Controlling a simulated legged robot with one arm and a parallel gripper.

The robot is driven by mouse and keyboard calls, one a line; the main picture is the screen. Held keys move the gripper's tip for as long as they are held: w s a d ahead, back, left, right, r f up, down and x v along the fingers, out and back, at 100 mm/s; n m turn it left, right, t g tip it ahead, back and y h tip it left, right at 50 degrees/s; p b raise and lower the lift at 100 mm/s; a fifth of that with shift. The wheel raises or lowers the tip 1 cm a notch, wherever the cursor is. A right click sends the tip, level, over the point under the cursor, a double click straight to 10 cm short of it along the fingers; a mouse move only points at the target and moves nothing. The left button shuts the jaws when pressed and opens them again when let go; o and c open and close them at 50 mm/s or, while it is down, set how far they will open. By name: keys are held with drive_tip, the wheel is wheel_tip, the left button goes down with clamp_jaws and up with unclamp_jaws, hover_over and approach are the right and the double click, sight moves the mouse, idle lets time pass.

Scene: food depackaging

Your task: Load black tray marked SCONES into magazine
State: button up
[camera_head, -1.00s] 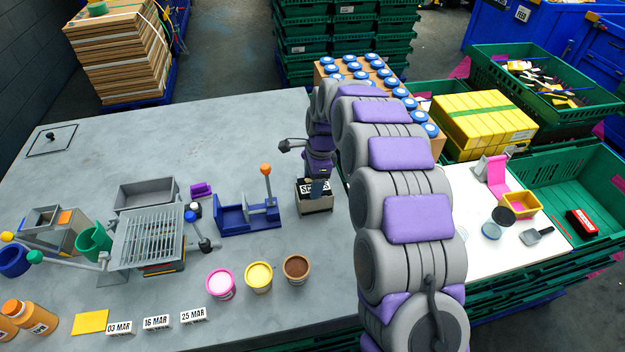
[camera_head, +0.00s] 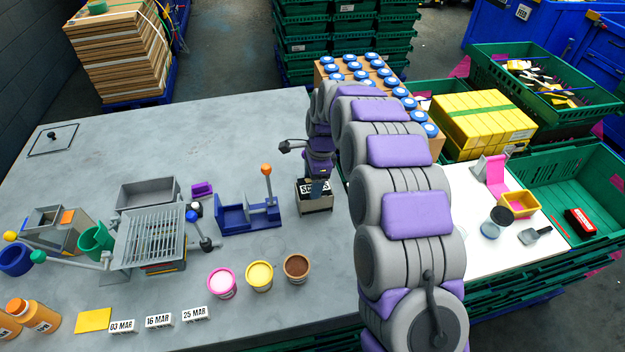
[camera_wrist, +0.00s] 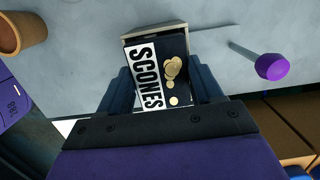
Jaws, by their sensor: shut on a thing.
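The black tray marked SCONES (camera_wrist: 172,70) has a white lettered strip and pictures of round scones. It sits between the two fingers of my gripper (camera_wrist: 163,90), which is shut on it. In the head view, my gripper (camera_head: 318,186) points down at a beige-grey open box (camera_head: 317,205) on the grey table, with the SCONES lettering just showing at its top. In the wrist view, the box rim (camera_wrist: 153,33) shows behind the tray's far edge. I cannot tell how deep the tray sits in the box, or whether this box is the magazine.
A blue fixture (camera_head: 237,224) with an orange-knobbed lever stands close to the left. Pink, yellow and brown tubs (camera_head: 296,269) stand in front. A carton of blue-lidded jars (camera_head: 430,146) and a white board (camera_head: 480,255) lie to the right.

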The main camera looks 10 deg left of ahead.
drive_tip(key=o, duration=1.3)
drive_tip(key=shift+c, duration=0.2)
drive_tip(key=shift+r+p, duration=2.2)
drive_tip(key=shift+r, duration=1.3)
